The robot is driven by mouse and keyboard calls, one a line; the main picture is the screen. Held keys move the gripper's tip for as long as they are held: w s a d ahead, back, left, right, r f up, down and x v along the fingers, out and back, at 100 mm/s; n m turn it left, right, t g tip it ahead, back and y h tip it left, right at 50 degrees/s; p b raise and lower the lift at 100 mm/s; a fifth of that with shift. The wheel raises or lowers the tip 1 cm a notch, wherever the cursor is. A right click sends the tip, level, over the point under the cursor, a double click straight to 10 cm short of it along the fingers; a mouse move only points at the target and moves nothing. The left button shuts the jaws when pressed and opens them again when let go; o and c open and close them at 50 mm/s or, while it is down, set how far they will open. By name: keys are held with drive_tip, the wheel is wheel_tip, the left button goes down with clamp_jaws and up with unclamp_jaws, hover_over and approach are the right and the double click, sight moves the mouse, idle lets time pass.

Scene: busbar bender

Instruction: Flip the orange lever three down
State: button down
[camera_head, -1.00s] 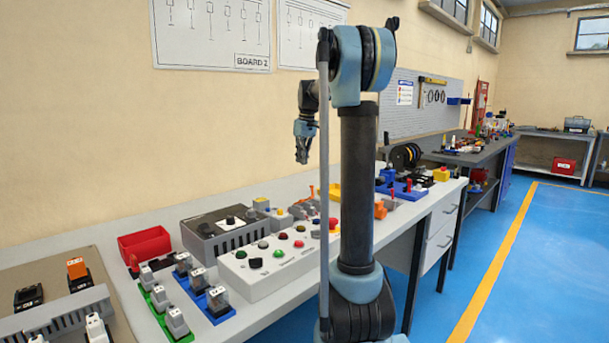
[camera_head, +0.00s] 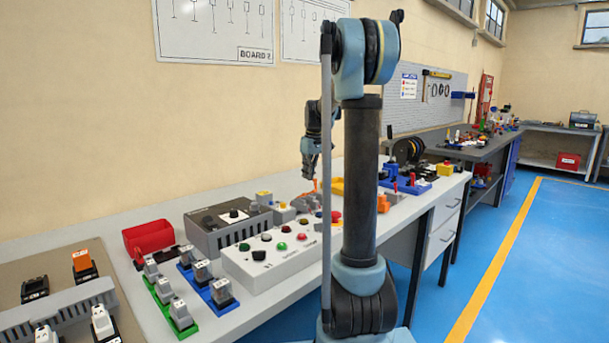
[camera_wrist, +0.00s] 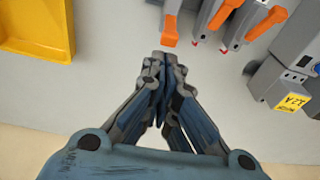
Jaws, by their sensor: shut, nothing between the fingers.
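My gripper (camera_head: 309,176) is shut and empty, pointing down above the bench near the grey lever modules. In the wrist view my gripper (camera_wrist: 162,60) shows with its fingertips together. Just beyond the tips is an orange lever (camera_wrist: 171,30) on a grey base, with a small gap in the picture. Two more orange levers, a middle one (camera_wrist: 222,15) and a right one (camera_wrist: 265,24), stand on grey bases to the right. I cannot read which is number three. In the head view the levers are small and partly hidden by my arm.
A yellow tray (camera_wrist: 35,45) lies left of the levers in the wrist view. A grey block with a yellow label (camera_wrist: 290,102) stands at right. In the head view a white button box (camera_head: 270,262) and a red bin (camera_head: 150,238) stand on the bench.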

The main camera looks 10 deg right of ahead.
drive_tip(key=shift+s+d, duration=0.15)
drive_tip(key=shift+s+r, duration=0.1)
idle(0.4)
drive_tip(key=shift+s+d+t+y, duration=0.1)
drive_tip(key=shift+d+t+y, duration=0.1)
drive_tip(key=shift+t+y, duration=0.15)
